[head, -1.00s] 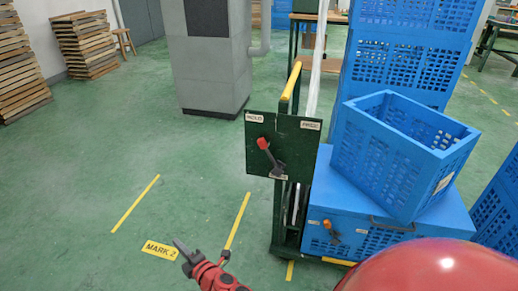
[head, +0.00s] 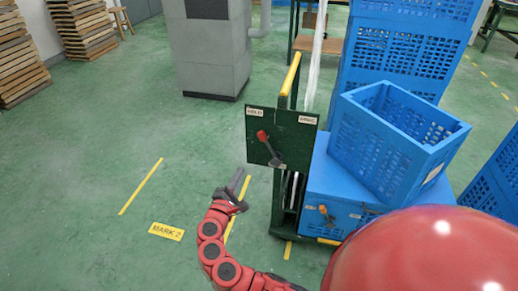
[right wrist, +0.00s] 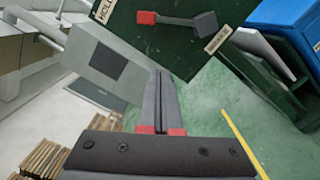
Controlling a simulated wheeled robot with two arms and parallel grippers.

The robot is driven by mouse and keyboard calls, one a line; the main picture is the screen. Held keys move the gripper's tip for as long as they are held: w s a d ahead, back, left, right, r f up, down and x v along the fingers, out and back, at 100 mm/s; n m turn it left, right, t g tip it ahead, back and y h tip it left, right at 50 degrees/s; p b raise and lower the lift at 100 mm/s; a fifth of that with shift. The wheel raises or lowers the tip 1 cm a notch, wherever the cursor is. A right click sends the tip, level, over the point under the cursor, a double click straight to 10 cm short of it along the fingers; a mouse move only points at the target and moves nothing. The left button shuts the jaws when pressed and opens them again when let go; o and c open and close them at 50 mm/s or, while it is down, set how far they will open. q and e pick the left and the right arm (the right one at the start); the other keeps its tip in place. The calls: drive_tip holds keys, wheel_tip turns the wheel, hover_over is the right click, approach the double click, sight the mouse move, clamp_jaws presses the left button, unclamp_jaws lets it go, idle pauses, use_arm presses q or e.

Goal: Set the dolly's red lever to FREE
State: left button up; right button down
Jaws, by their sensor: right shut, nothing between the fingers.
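The red lever (head: 262,136) is a dark arm with a red knob on a dark green panel (head: 295,145) of the dolly. Its knob points up and left, toward the label HOLD (head: 255,111). My right gripper (head: 239,179) is shut and empty, left of and below the panel, apart from the lever. In the right wrist view its fingers (right wrist: 162,98) are closed, with the lever's knob (right wrist: 145,17) beyond them. My left gripper is out of view.
The dolly's yellow-topped post (head: 291,74) rises behind the panel. A blue box with an orange lever (head: 325,213) and a tilted blue crate (head: 385,150) stand to its right. A floor mark (head: 166,231) reads MARK 2. Green floor left of the panel is clear.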

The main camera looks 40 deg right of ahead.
sight(269, 146)
drive_tip(key=shift+d, duration=0.1)
drive_tip(key=w+d+r, duration=0.2)
drive_tip(key=w+d, duration=0.2)
drive_tip(key=d, duration=0.6)
drive_tip(key=shift+d+b, duration=0.25)
drive_tip(key=shift+b, duration=0.1)
drive_tip(key=shift+s+d+r+m, duration=0.1)
drive_tip(key=shift+r+m, duration=0.2)
drive_tip(key=shift+m, duration=0.2)
